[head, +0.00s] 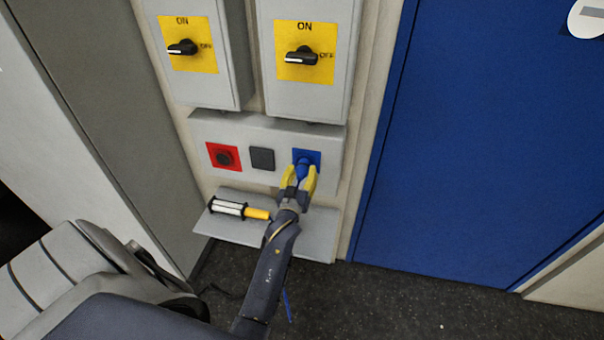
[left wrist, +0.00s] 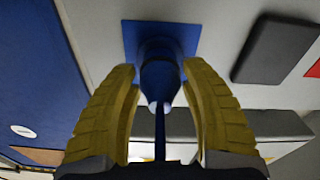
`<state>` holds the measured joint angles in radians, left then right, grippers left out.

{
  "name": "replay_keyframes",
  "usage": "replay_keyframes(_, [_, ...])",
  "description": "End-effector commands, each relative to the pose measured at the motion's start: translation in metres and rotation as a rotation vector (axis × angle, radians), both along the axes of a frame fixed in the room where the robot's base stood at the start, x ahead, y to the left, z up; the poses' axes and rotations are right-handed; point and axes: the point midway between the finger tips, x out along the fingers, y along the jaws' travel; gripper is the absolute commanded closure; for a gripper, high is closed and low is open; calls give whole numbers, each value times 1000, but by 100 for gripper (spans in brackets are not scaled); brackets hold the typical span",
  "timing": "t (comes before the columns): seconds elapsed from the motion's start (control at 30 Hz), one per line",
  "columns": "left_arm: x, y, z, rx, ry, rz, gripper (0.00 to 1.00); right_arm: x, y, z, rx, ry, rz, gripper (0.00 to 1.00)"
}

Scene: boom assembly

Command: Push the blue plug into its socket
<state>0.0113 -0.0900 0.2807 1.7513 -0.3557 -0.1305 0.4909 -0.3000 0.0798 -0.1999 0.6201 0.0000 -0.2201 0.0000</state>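The blue plug (head: 303,171) points at the blue square socket (head: 313,155) at the right end of the grey panel. My left gripper (head: 302,177) has its two yellow fingers on either side of the plug, shut on it. In the left wrist view the plug (left wrist: 160,75) sits between the fingertips, its front end against the blue socket plate (left wrist: 130,35). How deep it is in the socket is hidden. A blue cable runs back from it between the fingers. My right gripper is not in view.
A black cover (head: 262,158) and a red socket (head: 223,156) are left of the blue one. Two switch boxes (head: 306,95) hang above. A grey shelf (head: 318,235) below holds a yellow-handled tool (head: 240,210). A blue door (head: 480,150) is at right.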

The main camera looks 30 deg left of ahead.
Motion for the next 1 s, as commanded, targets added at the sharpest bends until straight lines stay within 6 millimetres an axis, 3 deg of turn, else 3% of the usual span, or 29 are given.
replay_keyframes(0.1, [0,0,0,0,1,0,44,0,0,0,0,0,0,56])
replay_keyframes(0.4, [-4,-1,-2,-1,3,0,44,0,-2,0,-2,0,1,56])
replay_keyframes(1.0, [-67,-23,-5,-1,2,0,44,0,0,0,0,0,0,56])
